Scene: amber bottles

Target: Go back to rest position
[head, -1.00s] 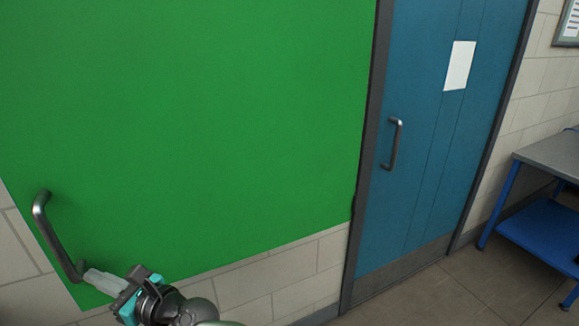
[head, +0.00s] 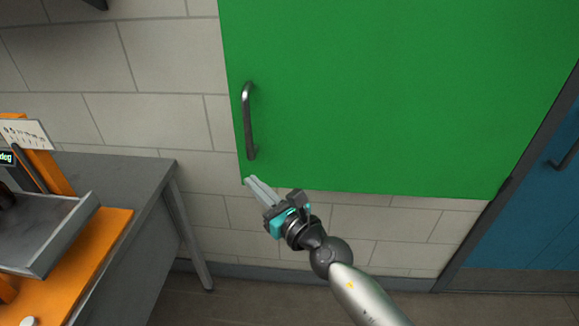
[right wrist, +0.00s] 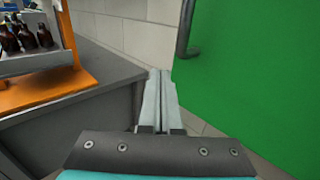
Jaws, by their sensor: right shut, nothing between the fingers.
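My right gripper (head: 250,182) is shut and empty, its pale fingers together. In the head view its tip is in front of the lower left corner of a green door panel (head: 400,90), below the panel's grey bar handle (head: 249,120). The fingers do not hold the handle. In the right wrist view the shut fingers (right wrist: 160,75) point forward, with the handle (right wrist: 187,28) to their upper right and the green panel (right wrist: 260,80) on the right. My left gripper is not in view.
A grey table (head: 150,185) stands at the left, bearing an orange stand (head: 100,245) with a grey tray (head: 50,258). Amber bottles (right wrist: 26,36) show in the right wrist view. A blue door (head: 530,220) is at the far right. Floor (head: 250,290) shows below the panel.

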